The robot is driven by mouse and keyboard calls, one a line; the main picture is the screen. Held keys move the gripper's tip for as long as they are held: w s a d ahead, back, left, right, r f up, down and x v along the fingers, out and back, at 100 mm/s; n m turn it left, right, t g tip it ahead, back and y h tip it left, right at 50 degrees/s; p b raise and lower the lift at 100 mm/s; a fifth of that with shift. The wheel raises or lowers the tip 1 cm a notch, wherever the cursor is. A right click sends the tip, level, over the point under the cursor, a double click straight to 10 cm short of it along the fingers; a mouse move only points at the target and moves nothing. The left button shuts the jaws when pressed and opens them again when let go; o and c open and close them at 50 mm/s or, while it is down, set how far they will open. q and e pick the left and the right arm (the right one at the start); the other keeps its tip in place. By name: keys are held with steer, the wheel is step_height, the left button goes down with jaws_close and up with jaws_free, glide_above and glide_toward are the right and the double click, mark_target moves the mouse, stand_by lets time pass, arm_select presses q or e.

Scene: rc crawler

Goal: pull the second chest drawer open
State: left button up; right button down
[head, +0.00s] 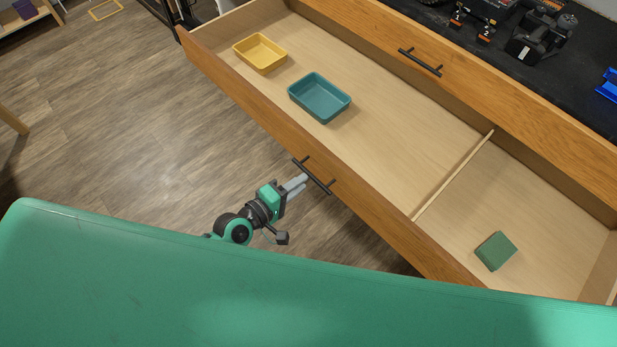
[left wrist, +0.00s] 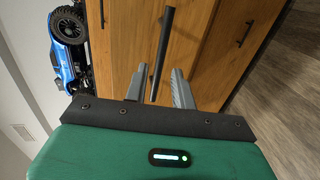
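The chest drawer (head: 240,100) below the top one stands far out, its inside in plain view. Its dark bar handle (head: 318,180) is on the front panel and also shows in the left wrist view (left wrist: 163,45). My left gripper (head: 299,182) is at this handle. In the left wrist view, the fingers (left wrist: 160,80) are apart, with the bar between them and a gap visible on each side. Whether either finger touches the bar cannot be told. My right gripper is in neither view.
The drawer holds a yellow tray (head: 260,54), a teal tray (head: 319,98), a divider (head: 453,177) and a green block (head: 495,251). The top drawer, with its own handle (head: 420,62), is shut. A blue crawler (left wrist: 68,25) stands on top. Wooden floor (head: 110,130) is clear at left.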

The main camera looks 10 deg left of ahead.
arm_select(q)
steer(key=b+v, duration=0.1)
steer(key=v, duration=0.7)
steer(key=shift+s+a+b, duration=0.2)
steer(key=shift+s+b, duration=0.1)
steer(key=s+a+f+m+g+y, duration=0.1)
steer(key=a+f+m+y, duration=0.15)
steer(key=f, duration=0.75)
steer(key=s+a+f+m+g+y, duration=0.15)
steer(key=a+f, duration=0.25)
steer(key=f, duration=0.6)
steer(key=s+a+f+m+g+y, duration=0.15)
steer(key=a+f, duration=0.25)
steer(key=f, duration=0.7)
steer(key=s+f+m+g+y, duration=0.2)
steer(key=s+f+m+g, duration=0.2)
steer(key=s+f, duration=0.6)
steer(key=s+f+m+g+y, duration=0.1)
steer(key=s+f+m+g, duration=0.2)
steer(key=s+f, duration=0.7)
steer(key=s+m, duration=0.1)
steer(key=s, duration=0.5)
steer(key=shift+f+g+y, duration=0.3)
steer(key=shift+g+y, duration=0.05)
steer(key=shift+g, duration=0.05)
steer(key=shift+w, duration=0.1)
